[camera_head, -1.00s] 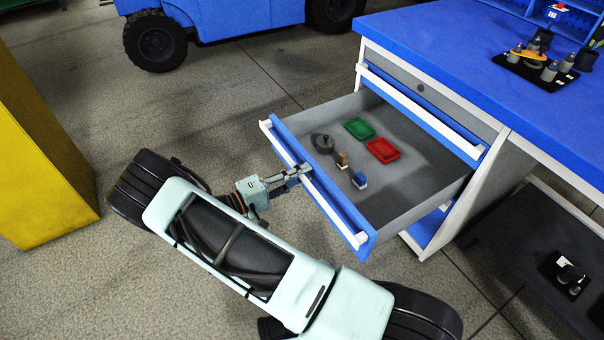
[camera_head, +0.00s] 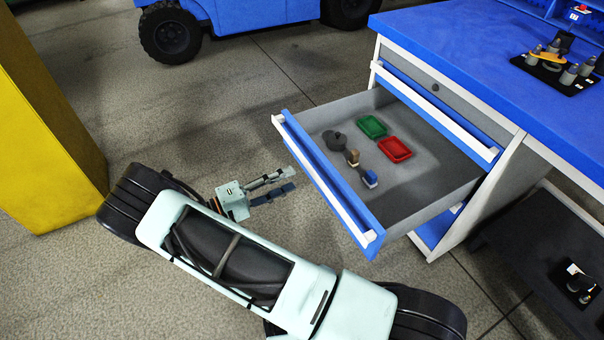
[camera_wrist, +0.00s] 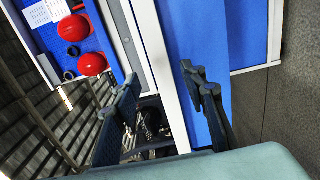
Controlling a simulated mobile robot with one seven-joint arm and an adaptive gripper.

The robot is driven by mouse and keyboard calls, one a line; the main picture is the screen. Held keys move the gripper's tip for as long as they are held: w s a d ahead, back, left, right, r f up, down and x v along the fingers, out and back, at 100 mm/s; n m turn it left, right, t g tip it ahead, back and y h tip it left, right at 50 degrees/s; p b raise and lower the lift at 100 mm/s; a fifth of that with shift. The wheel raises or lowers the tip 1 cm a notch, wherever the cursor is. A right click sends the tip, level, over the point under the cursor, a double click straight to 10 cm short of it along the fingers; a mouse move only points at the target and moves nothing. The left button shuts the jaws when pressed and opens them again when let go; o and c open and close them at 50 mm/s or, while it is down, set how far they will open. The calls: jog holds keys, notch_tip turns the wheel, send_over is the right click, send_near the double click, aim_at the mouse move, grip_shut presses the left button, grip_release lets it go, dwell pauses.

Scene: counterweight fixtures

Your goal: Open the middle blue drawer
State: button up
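The blue drawer (camera_head: 340,192) with a white bar handle (camera_head: 325,185) is pulled far out of the workbench. Inside it lie a green tray (camera_head: 371,127), a red tray (camera_head: 395,150), a dark round weight (camera_head: 334,140) and two small blocks, one tan-topped (camera_head: 352,157) and one blue (camera_head: 370,178). My gripper (camera_head: 288,180) is in front of the handle, to its left and apart from it. Its two fingers are spread with nothing between them. In the wrist view the open fingers (camera_wrist: 165,95) show in front of a blue panel with a white edge.
Another blue drawer front with a white handle (camera_head: 440,118) sits above the open one. The blue worktop (camera_head: 450,60) holds a dark tray of small parts (camera_head: 553,68). A yellow block (camera_head: 40,130) stands at left. The floor (camera_head: 240,110) beyond my gripper is clear.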

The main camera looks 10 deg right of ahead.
jog(key=v, duration=0.3)
jog(key=shift+s+a, duration=0.1)
jog(key=shift+a, duration=0.25)
